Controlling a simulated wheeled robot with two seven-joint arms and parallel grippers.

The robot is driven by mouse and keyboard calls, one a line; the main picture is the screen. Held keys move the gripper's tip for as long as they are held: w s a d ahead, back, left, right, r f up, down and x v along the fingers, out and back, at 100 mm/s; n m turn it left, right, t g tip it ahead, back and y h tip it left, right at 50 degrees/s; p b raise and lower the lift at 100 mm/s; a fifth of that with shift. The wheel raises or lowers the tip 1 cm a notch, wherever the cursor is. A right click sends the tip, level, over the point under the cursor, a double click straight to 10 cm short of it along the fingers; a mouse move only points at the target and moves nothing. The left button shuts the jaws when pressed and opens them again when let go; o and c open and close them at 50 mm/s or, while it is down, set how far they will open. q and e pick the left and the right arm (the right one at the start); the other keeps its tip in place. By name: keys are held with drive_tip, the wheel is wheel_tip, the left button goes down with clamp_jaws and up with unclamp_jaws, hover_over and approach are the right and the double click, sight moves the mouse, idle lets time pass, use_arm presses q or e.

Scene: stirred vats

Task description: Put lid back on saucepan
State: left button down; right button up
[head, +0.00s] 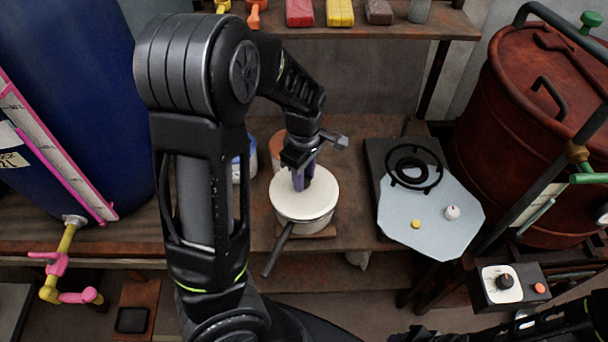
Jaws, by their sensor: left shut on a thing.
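The saucepan (303,226) is cream with a dark handle that points toward me and to the left. It stands on a small wooden board on the bench. The cream lid (318,201) lies over the saucepan's top and looks about level; I cannot tell whether it is fully seated. My left gripper (302,181) reaches down from above and is shut at the middle of the lid, where its fingers hide the knob. My right gripper is not clearly in view; only dark parts of my right arm show at the lower right.
Cans stand behind the saucepan. A blue vat (75,100) is at left, a red vat (530,130) at right. A control box (508,287) is at lower right.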

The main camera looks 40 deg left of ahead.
use_arm(q)
drive_tip(key=shift+p, duration=0.55)
idle(0.9)
drive_tip(key=shift+f, duration=0.15)
idle(0.8)
drive_tip(key=shift+p, duration=0.35)
idle(0.3)
idle(0.4)
drive_tip(key=c, duration=1)
unclamp_jaws()
drive_tip(key=shift+o, duration=0.6)
drive_tip(key=o, duration=0.4)
